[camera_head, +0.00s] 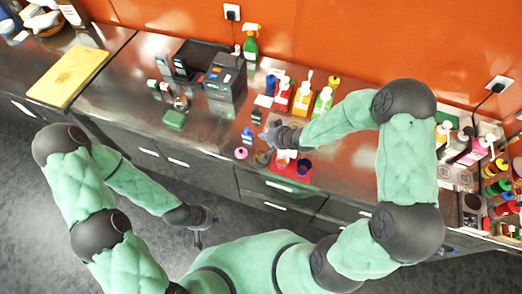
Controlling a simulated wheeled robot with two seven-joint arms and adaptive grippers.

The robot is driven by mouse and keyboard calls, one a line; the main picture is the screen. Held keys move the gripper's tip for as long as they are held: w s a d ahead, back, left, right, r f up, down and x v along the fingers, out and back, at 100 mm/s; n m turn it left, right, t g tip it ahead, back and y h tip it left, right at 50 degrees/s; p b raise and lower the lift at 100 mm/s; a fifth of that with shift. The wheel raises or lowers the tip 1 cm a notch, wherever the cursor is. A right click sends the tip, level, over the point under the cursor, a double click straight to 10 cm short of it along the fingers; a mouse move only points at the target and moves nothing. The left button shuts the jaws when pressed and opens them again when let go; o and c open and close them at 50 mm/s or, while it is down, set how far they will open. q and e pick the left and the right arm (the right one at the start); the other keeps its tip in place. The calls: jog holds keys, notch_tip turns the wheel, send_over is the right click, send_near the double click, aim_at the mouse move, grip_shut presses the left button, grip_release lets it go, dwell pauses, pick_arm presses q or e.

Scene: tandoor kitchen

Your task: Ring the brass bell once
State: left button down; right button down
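My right gripper (268,142) is over the steel counter (215,140), near its front edge. A small brownish shape (262,158) shows just below it; I cannot tell whether this is the brass bell or part of the gripper. No other bell is clearly visible. The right fingers are too small and dark to show whether they are open or shut. My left gripper (203,226) hangs low in front of the counter, over the floor, away from the objects. Its finger opening is unclear, and nothing is seen in it.
A red tray (303,177) with small cups is right of my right gripper. A pink round item (241,153) is to its left. Red (283,96), yellow (302,98) and green (322,103) bottles stand behind. A black machine (226,78) and yellow board (68,76) are left.

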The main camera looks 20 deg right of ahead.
jog(key=shift+f, duration=0.1)
notch_tip(320, 180, down, 7)
jog(key=b, duration=0.6)
jog(key=shift+b, duration=0.35)
jog(key=shift+f+b, duration=0.6)
jog(key=shift+f, duration=0.2)
jog(key=shift+f, duration=0.15)
dwell(0.5)
jog(key=shift+f, duration=0.3)
jog(key=shift+f+b, duration=0.4)
jog(key=shift+b, duration=0.15)
dwell(0.6)
dwell(0.3)
jog(key=shift+r+p, duration=0.8)
jog(key=shift+r, duration=0.1)
